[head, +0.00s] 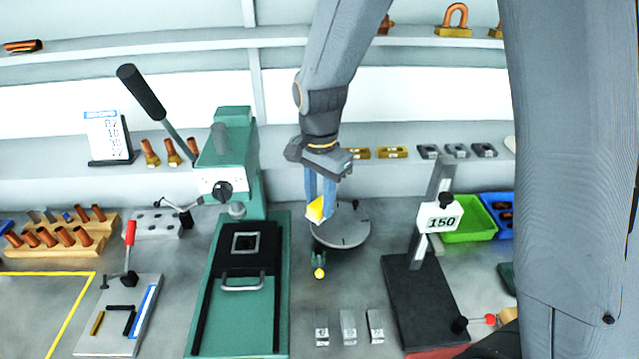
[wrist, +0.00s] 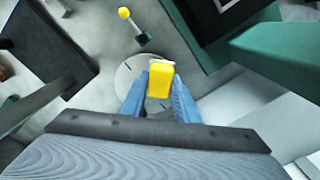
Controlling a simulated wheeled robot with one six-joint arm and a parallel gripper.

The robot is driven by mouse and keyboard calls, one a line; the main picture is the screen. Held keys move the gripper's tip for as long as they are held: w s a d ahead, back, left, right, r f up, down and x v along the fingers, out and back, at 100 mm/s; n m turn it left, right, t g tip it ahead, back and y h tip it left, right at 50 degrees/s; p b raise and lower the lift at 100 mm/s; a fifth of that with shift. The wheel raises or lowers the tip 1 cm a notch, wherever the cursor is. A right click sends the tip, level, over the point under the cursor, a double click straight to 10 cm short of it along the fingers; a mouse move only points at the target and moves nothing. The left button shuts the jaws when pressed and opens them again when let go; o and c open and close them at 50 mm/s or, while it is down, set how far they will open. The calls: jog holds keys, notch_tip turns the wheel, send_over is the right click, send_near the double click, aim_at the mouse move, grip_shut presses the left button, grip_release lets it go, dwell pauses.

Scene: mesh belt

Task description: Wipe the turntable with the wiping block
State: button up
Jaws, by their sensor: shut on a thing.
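The turntable (head: 350,230) is a round grey disc on the bench, between the green press and the black-based stand. It also shows in the wrist view (wrist: 127,75), partly hidden behind my gripper. My gripper (head: 320,208) has blue fingers and is shut on the yellow wiping block (head: 315,210). The block (wrist: 159,83) sits between the fingertips in the wrist view, with a pale part at its far end. In the head view the block is over the left part of the turntable. I cannot tell whether it touches the disc.
A green press (head: 240,310) stands left of the turntable, and a stand (head: 412,290) marked 150 stands to the right. A small green clamp with a yellow knob (head: 319,273) is in front of the turntable. Several grey blocks (head: 348,327) lie nearer. Green and blue bins (head: 466,236) are at right.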

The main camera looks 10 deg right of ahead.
jog(key=shift+r+p, duration=1.05)
jog(key=shift+r, duration=0.5)
